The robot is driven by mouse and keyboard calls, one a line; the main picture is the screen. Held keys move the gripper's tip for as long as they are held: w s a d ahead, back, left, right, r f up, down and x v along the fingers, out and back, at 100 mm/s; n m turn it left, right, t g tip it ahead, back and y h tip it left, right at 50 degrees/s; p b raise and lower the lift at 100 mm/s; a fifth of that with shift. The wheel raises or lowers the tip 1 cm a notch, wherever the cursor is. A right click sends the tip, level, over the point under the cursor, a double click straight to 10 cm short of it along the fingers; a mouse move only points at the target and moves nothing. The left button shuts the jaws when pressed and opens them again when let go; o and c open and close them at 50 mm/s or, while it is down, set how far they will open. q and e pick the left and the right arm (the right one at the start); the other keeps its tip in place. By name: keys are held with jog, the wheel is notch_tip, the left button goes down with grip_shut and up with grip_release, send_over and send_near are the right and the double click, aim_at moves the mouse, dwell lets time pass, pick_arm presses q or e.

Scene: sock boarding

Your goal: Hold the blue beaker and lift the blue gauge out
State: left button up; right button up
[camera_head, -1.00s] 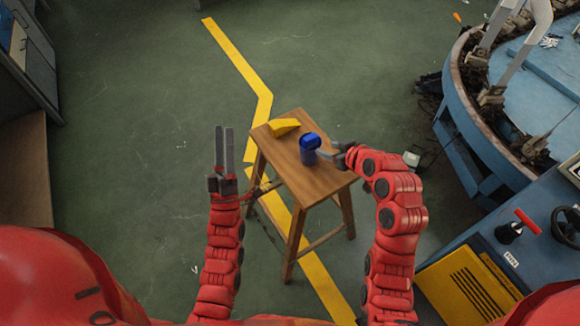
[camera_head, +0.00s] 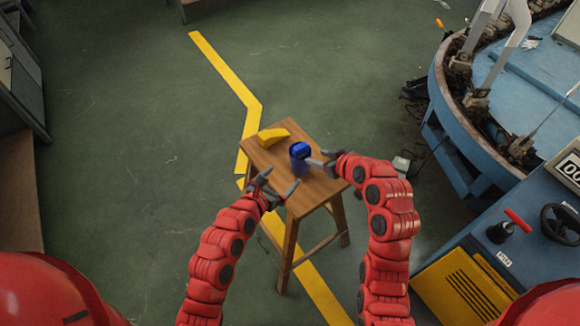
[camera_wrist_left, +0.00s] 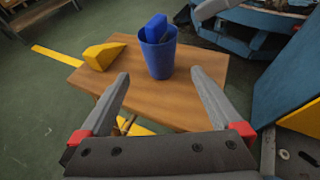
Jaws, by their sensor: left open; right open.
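The blue beaker (camera_head: 299,165) stands upright on a small wooden stool; it also shows in the left wrist view (camera_wrist_left: 158,60). The blue gauge (camera_head: 300,149), a block-like piece, sits in the beaker with its top above the rim, as the left wrist view (camera_wrist_left: 156,28) shows. My left gripper (camera_head: 279,184) is open and empty at the stool's near left edge, pointing toward the beaker but apart from it. It also shows in the left wrist view (camera_wrist_left: 160,85). My right gripper (camera_head: 318,162) is open close to the beaker's right side; I cannot tell whether it touches.
A yellow wedge (camera_head: 272,135) lies on the stool (camera_head: 267,159) behind and left of the beaker; it also shows in the left wrist view (camera_wrist_left: 103,56). A round blue machine (camera_head: 480,147) stands to the right. The green floor left of the stool is open.

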aim_at(302, 156)
pick_arm(q)
jog(key=x, duration=1.5)
jog(key=shift+w+r, duration=0.15)
jog(key=shift+w, duration=0.05)
jog(key=shift+w+d+f, duration=0.1)
jog(key=shift+w+f, duration=0.1)
jog(key=shift+f, duration=0.05)
jog(key=shift+w+d, duration=0.25)
jog(key=shift+w, duration=0.1)
